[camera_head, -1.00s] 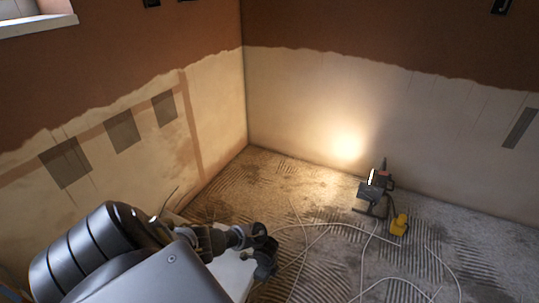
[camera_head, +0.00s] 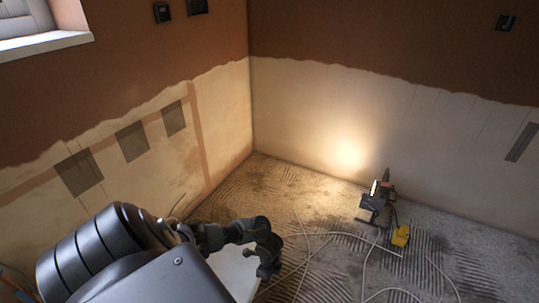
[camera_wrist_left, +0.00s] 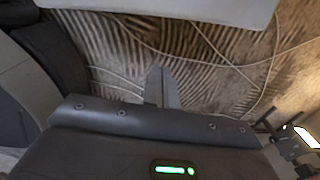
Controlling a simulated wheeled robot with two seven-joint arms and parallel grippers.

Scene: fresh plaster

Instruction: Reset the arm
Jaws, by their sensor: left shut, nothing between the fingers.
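My left arm (camera_head: 105,245) comes in from the lower left in the head view. Its dark far links (camera_head: 265,245) bend downward beside a white panel (camera_head: 237,272); the fingertips cannot be made out there. In the left wrist view my left gripper (camera_wrist_left: 161,86) shows its two fingers together, empty, with ridged floor behind them. The dark gripper body with a green light fills the lower part of that view. My right gripper is in neither view.
A lit work lamp (camera_head: 376,200) stands on the ridged floor (camera_head: 300,205) near the back wall, beside a yellow object (camera_head: 401,236). White cables (camera_head: 330,233) lie across the floor. A window sill (camera_head: 45,45) is at upper left. Half-plastered walls meet in a corner.

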